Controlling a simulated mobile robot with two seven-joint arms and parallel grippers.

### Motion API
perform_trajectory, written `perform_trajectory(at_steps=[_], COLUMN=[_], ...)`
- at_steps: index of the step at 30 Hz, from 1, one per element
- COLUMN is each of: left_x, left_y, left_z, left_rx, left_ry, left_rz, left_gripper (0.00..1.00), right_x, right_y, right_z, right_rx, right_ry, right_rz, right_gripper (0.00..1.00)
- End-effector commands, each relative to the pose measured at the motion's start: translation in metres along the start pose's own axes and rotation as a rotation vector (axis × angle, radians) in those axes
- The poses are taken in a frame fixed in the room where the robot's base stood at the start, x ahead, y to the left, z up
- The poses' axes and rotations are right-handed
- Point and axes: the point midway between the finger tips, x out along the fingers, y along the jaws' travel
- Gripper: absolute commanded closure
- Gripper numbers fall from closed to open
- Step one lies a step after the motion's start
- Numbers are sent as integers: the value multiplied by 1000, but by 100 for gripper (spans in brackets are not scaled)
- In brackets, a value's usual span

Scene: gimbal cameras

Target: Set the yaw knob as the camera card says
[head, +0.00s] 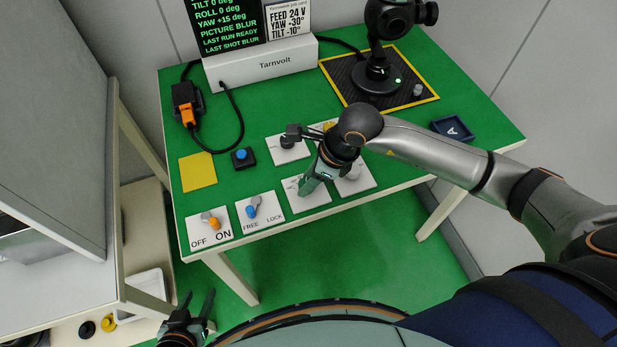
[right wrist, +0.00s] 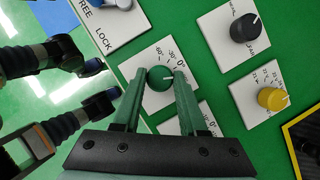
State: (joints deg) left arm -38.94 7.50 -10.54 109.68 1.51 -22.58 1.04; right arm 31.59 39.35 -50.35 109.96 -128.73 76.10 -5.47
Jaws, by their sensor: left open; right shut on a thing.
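The camera card (head: 289,22) reads FEED 24 V, YAW +30°, TILT -10°. The screen (head: 226,22) beside it reads TILT 0, ROLL 0, YAW +15 deg and PICTURE BLUR. My right gripper (head: 306,188) is at the front row of panels, shut on a green knob (right wrist: 159,79). The knob's white mark points right in the right wrist view, close to the scale's 0. A finger hides part of the scale, and the panel's name is not readable. My left gripper (head: 197,308) is open and empty, low in front of the table.
An OFF/ON switch (head: 213,222) and a FREE/LOCK lever (head: 252,209) lie left of my right gripper. A black knob (right wrist: 245,28) and yellow knob (right wrist: 273,99) stand close by. The gimbal camera (head: 380,72) stands on a dark mat; a blue tray (head: 452,130) lies right.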

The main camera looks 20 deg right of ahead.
Motion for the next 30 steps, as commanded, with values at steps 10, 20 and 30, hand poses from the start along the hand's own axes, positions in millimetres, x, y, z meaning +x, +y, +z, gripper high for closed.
perform_trajectory(at_steps=[10, 20, 30], left_x=[1, 1, 1], left_y=[0, 0, 0], left_z=[1, 1, 1], left_rx=[0, 0, 0], left_ry=[0, 0, 0], left_rz=[0, 0, 0], left_gripper=[48, 48, 48], right_x=[-1, -1, 0], right_y=[0, 0, 0], right_z=[0, 0, 0], right_rx=[97, 103, 102], right_ry=[0, 0, 0], right_rz=[-42, -45, -44], right_gripper=[100, 100, 29])
